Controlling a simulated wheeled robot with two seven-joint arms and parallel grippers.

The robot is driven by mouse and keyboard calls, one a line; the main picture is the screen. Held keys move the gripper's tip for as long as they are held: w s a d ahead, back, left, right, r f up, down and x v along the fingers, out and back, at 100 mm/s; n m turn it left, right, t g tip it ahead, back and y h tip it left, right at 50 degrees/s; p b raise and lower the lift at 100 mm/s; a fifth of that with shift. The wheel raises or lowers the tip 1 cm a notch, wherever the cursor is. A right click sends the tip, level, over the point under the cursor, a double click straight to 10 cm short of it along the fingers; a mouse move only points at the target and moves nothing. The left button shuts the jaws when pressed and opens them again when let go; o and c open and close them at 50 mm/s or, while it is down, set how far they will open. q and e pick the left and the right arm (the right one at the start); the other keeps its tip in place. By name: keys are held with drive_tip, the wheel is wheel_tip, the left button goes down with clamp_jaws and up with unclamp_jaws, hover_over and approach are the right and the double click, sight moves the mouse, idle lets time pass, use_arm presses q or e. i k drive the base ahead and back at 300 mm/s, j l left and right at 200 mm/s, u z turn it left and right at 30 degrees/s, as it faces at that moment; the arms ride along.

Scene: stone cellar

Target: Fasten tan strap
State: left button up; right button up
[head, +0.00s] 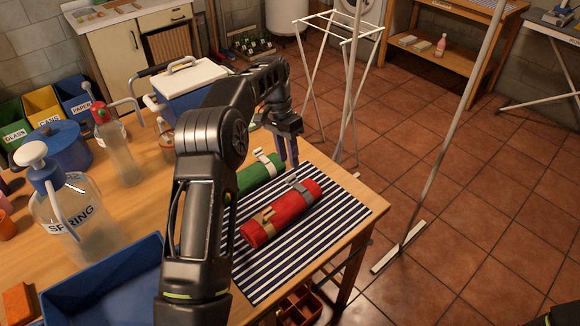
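A red roll (285,216) lies slantwise on a striped mat (262,282). A tan strap (267,224) goes around its nearer left part, with a small tan piece standing up on top; whether it is fastened is too small to tell. A grey strap (306,191) is at the roll's far right part, with a grey piece raised. My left gripper (289,164) points down just beyond the far end of the red roll, apart from the tan strap. Its fingers look close together, but I cannot tell if they are open. My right gripper is not in view.
A green roll (258,174) with a pale strap lies behind the red roll, partly hidden by my arm. The mat's right side is clear.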

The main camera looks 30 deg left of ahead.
sight(268, 213)
drive_tip(key=k+l, duration=0.8)
drive_tip(key=k, duration=0.05)
